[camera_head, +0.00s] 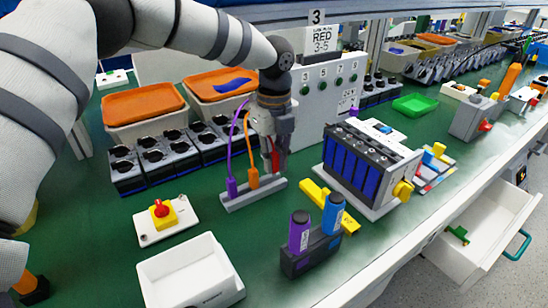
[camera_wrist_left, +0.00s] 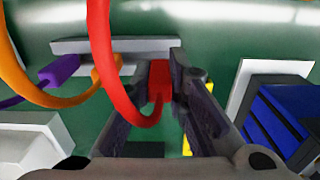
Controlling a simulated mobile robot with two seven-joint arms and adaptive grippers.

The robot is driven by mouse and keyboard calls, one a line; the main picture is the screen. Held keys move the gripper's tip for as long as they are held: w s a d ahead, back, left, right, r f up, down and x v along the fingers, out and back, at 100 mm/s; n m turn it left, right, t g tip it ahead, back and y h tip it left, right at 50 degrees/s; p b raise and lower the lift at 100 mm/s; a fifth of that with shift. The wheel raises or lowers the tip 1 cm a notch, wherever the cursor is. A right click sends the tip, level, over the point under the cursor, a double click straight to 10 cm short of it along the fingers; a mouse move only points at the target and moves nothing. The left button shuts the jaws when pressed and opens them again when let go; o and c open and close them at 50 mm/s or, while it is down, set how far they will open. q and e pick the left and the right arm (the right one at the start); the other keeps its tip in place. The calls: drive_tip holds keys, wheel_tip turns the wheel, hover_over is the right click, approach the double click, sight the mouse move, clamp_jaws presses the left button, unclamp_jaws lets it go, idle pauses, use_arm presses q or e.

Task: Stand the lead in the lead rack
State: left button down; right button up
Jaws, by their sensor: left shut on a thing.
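My left gripper (camera_head: 277,167) is shut on the red lead (camera_head: 274,153). In the left wrist view the red plug (camera_wrist_left: 160,80) sits between the two fingers (camera_wrist_left: 162,84), and its cable loops toward the camera. The grey lead rack (camera_head: 240,199) lies below, with the gripper over its right end. It also shows in the left wrist view (camera_wrist_left: 80,47). The purple lead (camera_head: 232,187) and the orange lead (camera_head: 252,180) stand upright in it. The red plug's lower end is hidden, so I cannot tell whether it touches the rack. My right gripper is out of view.
A red button on a white plate (camera_head: 165,219) and a white tray (camera_head: 190,272) lie nearer. A dark holder with purple and blue cylinders (camera_head: 310,254) and a blue battery-like block (camera_head: 362,163) stand to the right. Black boxes (camera_head: 158,166) line the back.

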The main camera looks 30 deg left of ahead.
use_arm(q)
drive_tip(key=shift+f, duration=1.05)
drive_tip(key=c, duration=1.5)
unclamp_jaws()
wheel_tip(320, 180, up, 12)
